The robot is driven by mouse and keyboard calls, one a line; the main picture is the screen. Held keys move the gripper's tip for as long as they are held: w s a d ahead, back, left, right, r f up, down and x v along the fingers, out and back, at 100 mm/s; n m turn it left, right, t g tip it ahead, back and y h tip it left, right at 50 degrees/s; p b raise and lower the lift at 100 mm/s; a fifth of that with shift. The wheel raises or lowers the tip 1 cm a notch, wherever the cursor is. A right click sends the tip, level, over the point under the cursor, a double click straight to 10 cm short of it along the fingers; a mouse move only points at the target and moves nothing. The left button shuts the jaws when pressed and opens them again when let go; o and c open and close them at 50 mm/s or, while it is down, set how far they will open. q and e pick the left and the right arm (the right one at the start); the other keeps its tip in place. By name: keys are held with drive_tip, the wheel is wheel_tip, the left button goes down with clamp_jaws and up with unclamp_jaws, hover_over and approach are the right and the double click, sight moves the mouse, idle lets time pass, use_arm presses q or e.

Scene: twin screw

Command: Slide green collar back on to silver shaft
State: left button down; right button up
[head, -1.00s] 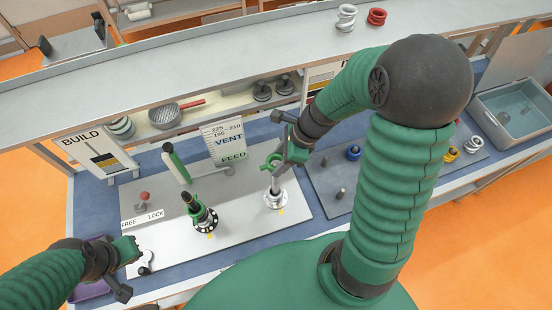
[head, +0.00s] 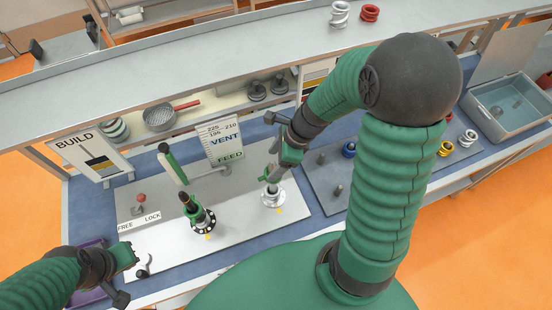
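The silver shaft (head: 272,189) stands upright on a round silver flange (head: 273,200) at the right of the white panel. The green collar (head: 269,173) shows small at the shaft's upper end, at my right gripper's fingers. My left gripper (head: 134,256) is at the panel's lower left, beside a small dark lever (head: 146,265). Its finger gap is unclear.
A dark and green screw post (head: 192,208) on a black flange stands left of the shaft. A grey pegboard (head: 326,188) with coloured rings lies right.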

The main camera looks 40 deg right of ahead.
drive_tip(key=shift+a, duration=0.3)
drive_tip(key=v, duration=1.6)
drive_tip(key=shift+r, duration=0.45)
drive_tip(key=shift+w+d+f, duration=0.1)
drive_tip(key=shift+d, duration=0.05)
